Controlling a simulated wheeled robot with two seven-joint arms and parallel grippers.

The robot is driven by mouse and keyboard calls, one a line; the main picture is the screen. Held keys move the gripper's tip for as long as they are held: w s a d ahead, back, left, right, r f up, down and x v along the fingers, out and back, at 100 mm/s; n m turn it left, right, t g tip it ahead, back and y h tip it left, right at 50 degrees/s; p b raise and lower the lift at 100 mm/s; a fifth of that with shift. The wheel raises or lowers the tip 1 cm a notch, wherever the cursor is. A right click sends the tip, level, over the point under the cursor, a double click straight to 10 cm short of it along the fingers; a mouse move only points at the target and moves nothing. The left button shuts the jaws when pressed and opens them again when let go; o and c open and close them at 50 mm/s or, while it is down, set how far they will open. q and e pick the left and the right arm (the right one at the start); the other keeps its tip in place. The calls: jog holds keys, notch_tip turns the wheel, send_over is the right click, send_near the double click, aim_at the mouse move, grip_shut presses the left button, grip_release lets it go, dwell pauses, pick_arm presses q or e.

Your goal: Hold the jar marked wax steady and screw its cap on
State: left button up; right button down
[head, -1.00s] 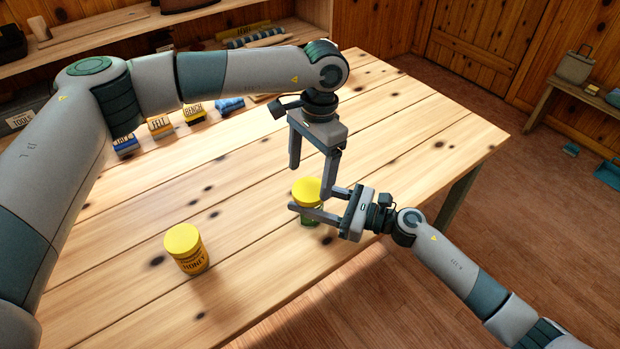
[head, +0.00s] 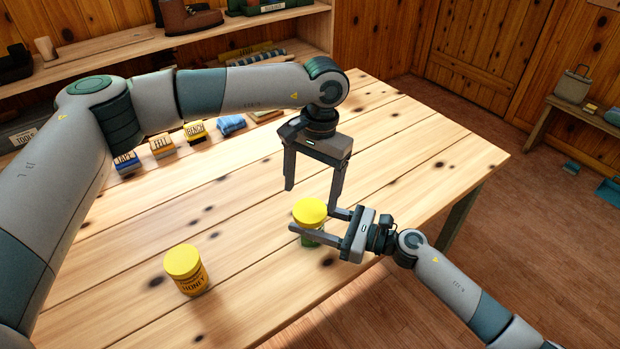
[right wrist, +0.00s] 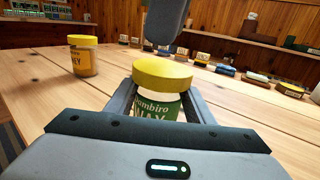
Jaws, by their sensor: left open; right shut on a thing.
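The wax jar (right wrist: 157,105) is upright, with a white band and a green label, partly hidden by my right gripper. Its yellow cap (right wrist: 162,73) sits on top in the right wrist view and looks slightly tilted; I cannot tell how tight it is. In the head view the cap (head: 310,212) hides most of the green jar body (head: 309,241). My right gripper (head: 312,228) is shut on the jar's body from the right. My left gripper (head: 313,198) is open and empty, pointing down above the cap, apart from it as far as I can tell.
A honey jar (head: 186,270) with a yellow lid stands to the left on the wooden table (head: 410,145). Small labelled boxes (head: 162,146) and a blue cloth (head: 231,124) lie along the back. A shelf (head: 120,55) stands behind. The table's right part is clear.

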pick_arm(q)
jog(key=n, duration=0.7)
jog(key=shift+r, duration=0.2)
jog(key=n, duration=0.7)
jog(key=shift+r+n, duration=0.2)
jog(key=shift+n, duration=0.1)
jog(key=n, duration=0.7)
jog(key=shift+r, duration=0.25)
jog(key=n, duration=0.6)
jog(key=shift+r+h, duration=0.15)
jog(key=shift+h, duration=0.15)
jog(key=n, duration=0.6)
jog(key=shift+r+t, duration=0.2)
jog(key=shift+t, duration=0.1)
jog(key=n, duration=0.4)
jog(key=shift+r, duration=0.1)
jog(key=n, duration=0.6)
jog(key=shift+r, duration=0.2)
jog(key=n, duration=0.6)
jog(key=shift+a+r, duration=0.1)
jog(key=shift+r, duration=0.05)
